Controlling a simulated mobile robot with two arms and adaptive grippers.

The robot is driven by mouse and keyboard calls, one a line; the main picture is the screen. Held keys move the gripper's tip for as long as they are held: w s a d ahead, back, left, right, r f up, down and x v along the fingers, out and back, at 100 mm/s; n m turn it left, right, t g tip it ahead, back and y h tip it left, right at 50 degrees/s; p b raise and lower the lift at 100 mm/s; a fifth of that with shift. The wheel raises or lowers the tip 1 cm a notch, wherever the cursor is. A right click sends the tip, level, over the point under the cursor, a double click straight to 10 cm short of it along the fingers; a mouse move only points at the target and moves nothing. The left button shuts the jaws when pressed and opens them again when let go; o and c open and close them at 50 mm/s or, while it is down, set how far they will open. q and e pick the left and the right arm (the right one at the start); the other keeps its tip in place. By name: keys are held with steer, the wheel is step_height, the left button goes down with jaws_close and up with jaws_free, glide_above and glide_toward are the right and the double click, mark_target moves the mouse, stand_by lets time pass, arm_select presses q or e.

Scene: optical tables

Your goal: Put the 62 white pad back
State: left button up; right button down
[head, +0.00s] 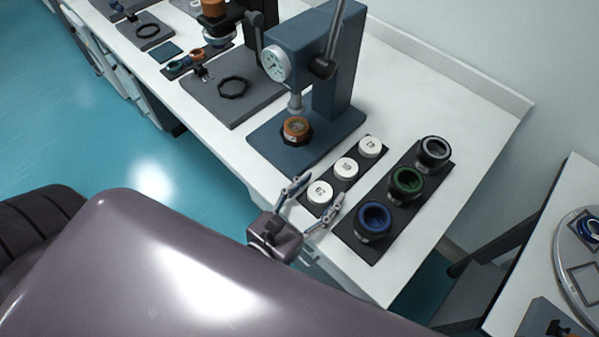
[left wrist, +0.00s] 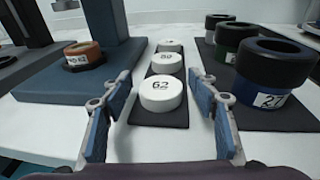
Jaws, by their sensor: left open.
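The white pad marked 62 (left wrist: 161,93) sits at the near end of a dark strip mat (left wrist: 176,119). It also shows in the head view (head: 320,192). Behind it in the row stand a second white pad (left wrist: 168,63) and a third white pad (left wrist: 169,46). My left gripper (head: 308,205) is open and empty, with its fingers apart on either side of the near end of the row. In the left wrist view the blue finger pads (left wrist: 163,110) stand left and right of the 62 pad, clear of it. My right gripper is not in view.
A blue press with a dial (head: 276,64) stands left of the row, with an orange ring (head: 296,128) on its base. Blue (head: 374,219), green (head: 406,181) and black (head: 434,150) ringed parts stand on a dark mat to the right. The table's front edge is close.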

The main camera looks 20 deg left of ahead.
arm_select(q)
steer(key=b+v, duration=0.4)
steer(key=v, duration=0.7)
steer(key=shift+s+b, duration=0.25)
steer(key=shift+b, duration=0.15)
steer(key=shift+a+f, duration=0.1)
